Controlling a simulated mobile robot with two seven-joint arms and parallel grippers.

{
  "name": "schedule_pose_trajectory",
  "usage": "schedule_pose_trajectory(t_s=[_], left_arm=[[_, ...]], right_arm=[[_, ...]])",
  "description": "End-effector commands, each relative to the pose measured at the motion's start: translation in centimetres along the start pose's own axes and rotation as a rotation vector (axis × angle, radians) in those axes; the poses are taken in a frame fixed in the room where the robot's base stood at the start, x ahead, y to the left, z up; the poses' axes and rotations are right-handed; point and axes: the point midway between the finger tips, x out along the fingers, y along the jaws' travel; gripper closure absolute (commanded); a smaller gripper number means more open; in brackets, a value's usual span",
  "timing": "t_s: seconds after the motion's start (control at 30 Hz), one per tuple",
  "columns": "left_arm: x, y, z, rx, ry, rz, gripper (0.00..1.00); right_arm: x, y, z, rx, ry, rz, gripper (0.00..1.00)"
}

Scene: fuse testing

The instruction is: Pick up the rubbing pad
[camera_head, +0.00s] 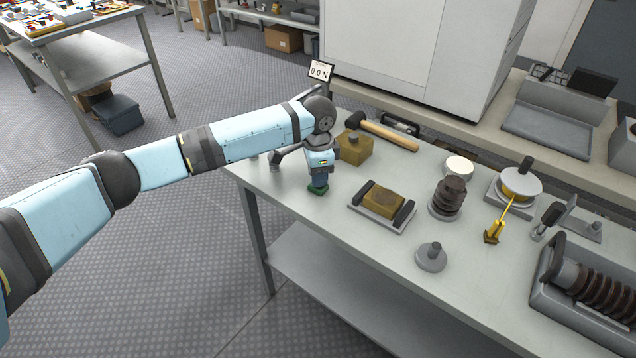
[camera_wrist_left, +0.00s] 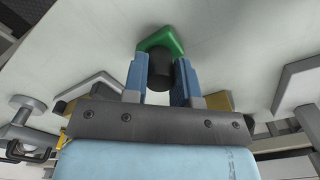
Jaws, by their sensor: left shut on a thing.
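The rubbing pad appears to be the small green block with a dark round knob, seen at the left part of the table. In the head view its green base (camera_head: 317,190) shows just below my left gripper (camera_head: 319,180). In the left wrist view the green pad (camera_wrist_left: 163,40) lies at the fingertips, with its dark knob between the blue fingers of my left gripper (camera_wrist_left: 160,75). The gripper is shut on the knob. The pad is at or very near the table surface; I cannot tell whether it touches. My right gripper is not in view.
The grey table (camera_head: 330,225) holds a brass block on a grey tray (camera_head: 383,202), a brown insulator (camera_head: 448,198), a grey knobbed disc (camera_head: 431,258) and a mallet (camera_head: 385,132). A brass box (camera_head: 355,147) stands close behind my left gripper. The table is bare in front of the gripper.

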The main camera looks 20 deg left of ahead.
Motion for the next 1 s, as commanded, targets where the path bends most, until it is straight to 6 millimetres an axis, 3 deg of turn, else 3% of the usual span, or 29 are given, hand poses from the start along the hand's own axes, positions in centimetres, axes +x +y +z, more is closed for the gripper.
schedule_pose_trajectory(t_s=[0.2,0.37,0.8,1.0], left_arm=[[-0.3,0.0,0.0,0.000,0.000,0.000,0.97],[-2.5,0.0,-0.1,0.000,0.003,-0.001,0.97],[-14.5,0.0,-0.1,0.001,0.003,-0.002,0.97],[-18.3,0.0,-0.1,-0.001,0.002,0.000,0.97]], right_arm=[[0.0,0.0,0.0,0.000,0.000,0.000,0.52],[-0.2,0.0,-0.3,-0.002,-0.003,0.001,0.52],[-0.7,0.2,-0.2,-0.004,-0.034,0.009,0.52],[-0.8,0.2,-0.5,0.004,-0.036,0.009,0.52]])
